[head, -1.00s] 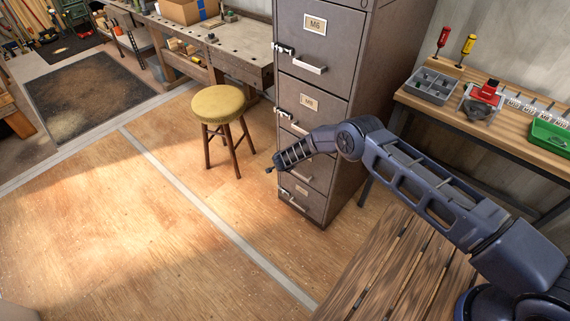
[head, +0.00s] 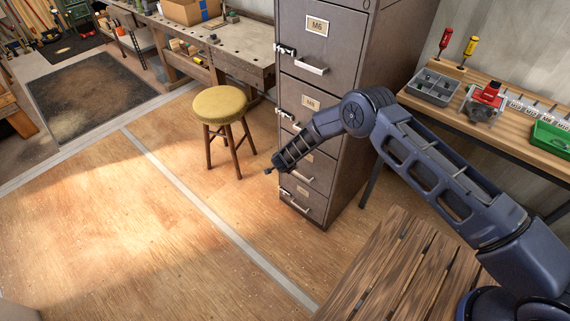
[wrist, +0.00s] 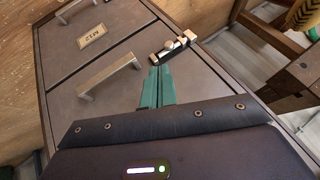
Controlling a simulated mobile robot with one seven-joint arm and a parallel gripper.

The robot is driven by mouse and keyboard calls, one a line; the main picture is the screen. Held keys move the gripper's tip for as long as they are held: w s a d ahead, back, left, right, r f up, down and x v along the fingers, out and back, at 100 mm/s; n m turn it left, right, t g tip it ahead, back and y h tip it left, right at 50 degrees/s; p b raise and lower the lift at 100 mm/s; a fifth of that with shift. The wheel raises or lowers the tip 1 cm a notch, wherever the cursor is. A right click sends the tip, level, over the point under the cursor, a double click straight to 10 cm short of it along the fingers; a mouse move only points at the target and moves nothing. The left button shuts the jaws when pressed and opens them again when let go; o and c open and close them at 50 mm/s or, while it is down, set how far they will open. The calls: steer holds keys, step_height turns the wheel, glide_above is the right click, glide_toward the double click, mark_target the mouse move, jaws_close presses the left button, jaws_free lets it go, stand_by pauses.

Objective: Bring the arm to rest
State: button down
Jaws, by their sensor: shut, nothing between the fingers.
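My gripper (head: 269,170) is at the end of my raised arm in the head view, in front of the lower drawers of the grey filing cabinet (head: 322,62). It looks small and dark there. In the wrist view, its green fingers (wrist: 157,88) are together with nothing between them. They point toward the cabinet front, near a drawer latch (wrist: 174,47) and a metal drawer handle (wrist: 112,76). I cannot tell how far the fingertips are from the cabinet. The drawers look shut.
A yellow-topped stool (head: 220,104) stands left of the cabinet, by a workbench (head: 215,45). A slatted wooden table (head: 400,262) lies below my arm. A bench at right holds a grey divided tray (head: 433,87) and a green bin (head: 550,137). Open floor lies at left.

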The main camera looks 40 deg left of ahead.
steer(key=shift+s+d+r, duration=0.2)
steer(key=shift+r, duration=0.15)
stand_by(0.4)
